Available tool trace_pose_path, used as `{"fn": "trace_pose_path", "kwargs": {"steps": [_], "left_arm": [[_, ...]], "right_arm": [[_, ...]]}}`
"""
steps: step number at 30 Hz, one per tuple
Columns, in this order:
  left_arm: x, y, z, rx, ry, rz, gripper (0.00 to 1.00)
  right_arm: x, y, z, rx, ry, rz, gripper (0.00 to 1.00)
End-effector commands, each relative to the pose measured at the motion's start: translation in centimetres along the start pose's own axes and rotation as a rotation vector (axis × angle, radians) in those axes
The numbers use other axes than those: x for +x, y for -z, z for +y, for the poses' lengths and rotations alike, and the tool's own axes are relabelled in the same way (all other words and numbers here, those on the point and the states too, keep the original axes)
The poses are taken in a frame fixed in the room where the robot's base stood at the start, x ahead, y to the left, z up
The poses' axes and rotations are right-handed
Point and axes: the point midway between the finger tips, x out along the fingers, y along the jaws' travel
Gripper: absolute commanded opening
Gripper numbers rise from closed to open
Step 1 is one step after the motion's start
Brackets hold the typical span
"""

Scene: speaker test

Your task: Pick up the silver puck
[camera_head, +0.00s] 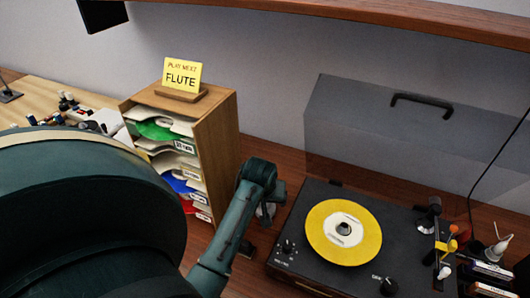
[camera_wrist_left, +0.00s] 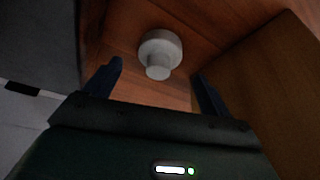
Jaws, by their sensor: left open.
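The silver puck (camera_wrist_left: 161,48) is a pale grey round piece with a narrower knob, on the reddish wood surface in the left wrist view. It lies ahead of my left gripper (camera_wrist_left: 156,70), between the lines of its two dark fingers and apart from them. The gripper is open and empty. In the head view my left arm reaches down between the record rack and the turntable (camera_head: 420,226). A grey patch beside its wrist may be the puck, but my arm mostly hides it. My right gripper is not in view.
The wooden rack (camera_head: 222,150) with several sleeves stands left of my wrist, topped by a yellow "PLAY NEXT FLUTE" sign (camera_head: 182,75). A clear lid (camera_head: 350,125) stands behind the turntable. Small items crowd its right side. A shelf (camera_head: 400,18) spans above.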

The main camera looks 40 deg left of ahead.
Motion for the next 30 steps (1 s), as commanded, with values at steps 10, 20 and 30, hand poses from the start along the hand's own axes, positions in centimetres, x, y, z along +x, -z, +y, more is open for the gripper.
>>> {"fn": "trace_pose_path", "kwargs": {"steps": [10, 20, 30], "left_arm": [[4.3, 0.1, 0.1, -0.001, 0.000, 0.000, 0.83], [4.5, 0.1, 0.1, 0.000, 0.000, 0.000, 0.76], [4.4, 0.0, 0.1, 0.000, 0.000, 0.000, 0.48]], "right_arm": [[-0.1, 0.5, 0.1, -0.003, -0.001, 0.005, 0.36], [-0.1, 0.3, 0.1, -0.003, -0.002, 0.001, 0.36], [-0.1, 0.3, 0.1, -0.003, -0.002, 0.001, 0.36]]}}
